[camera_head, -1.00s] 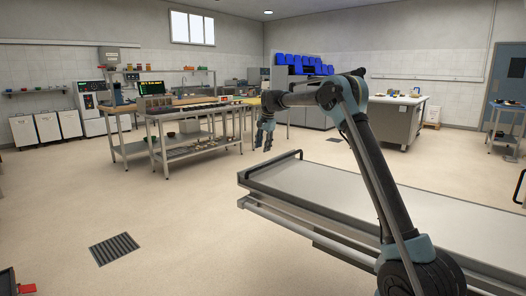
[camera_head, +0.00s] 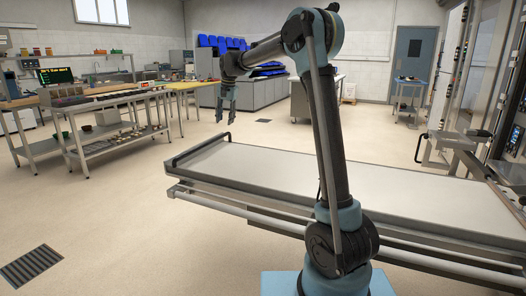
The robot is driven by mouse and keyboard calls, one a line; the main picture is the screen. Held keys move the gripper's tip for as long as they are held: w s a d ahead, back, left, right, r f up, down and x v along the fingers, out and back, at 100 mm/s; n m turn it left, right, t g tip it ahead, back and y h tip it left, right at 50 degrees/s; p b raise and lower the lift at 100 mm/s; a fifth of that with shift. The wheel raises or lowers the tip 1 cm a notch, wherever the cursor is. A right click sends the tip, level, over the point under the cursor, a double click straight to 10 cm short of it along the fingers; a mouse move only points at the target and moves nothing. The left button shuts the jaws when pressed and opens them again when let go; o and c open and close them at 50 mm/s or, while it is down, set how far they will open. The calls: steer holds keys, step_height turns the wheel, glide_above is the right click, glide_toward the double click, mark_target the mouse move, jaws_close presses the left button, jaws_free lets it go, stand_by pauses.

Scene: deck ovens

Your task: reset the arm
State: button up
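My gripper (camera_head: 225,118) hangs at the end of my arm (camera_head: 330,130), pointing down. It is above the floor, just beyond the far left end of the long flat loading deck (camera_head: 270,170). Its two fingers look apart with a gap between them, and nothing shows between them. My arm rises from its base at the lower middle, bends at the elbow near the top and reaches to the left. The gripper looks clear of the deck and its black handle (camera_head: 200,148).
A steel oven frame (camera_head: 480,130) with a metal bracket stands at the right. Steel work tables (camera_head: 115,135) stand at the left. A grey counter (camera_head: 255,95) with blue crates (camera_head: 220,42) is at the back. Open floor (camera_head: 120,215) lies left of the deck, with a drain grate (camera_head: 31,266).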

steer(key=s+d+f+n+h, duration=0.1)
steer(key=s+d+f+n, duration=0.1)
steer(key=s+d, duration=2.25)
steer(key=s+d+f+n, duration=0.1)
steer(key=s+d+f, duration=0.5)
steer(key=s+f, duration=0.3)
steer(key=s+d+f, duration=0.6)
steer(key=s+f, duration=0.4)
steer(key=s, duration=0.3)
steer(key=shift+s+d+n+t+h, duration=0.2)
steer(key=shift+s+n+t+h, duration=0.05)
steer(key=shift+n+t+h, duration=0.15)
steer(key=shift+w+f, duration=0.25)
steer(key=shift+w, duration=0.15)
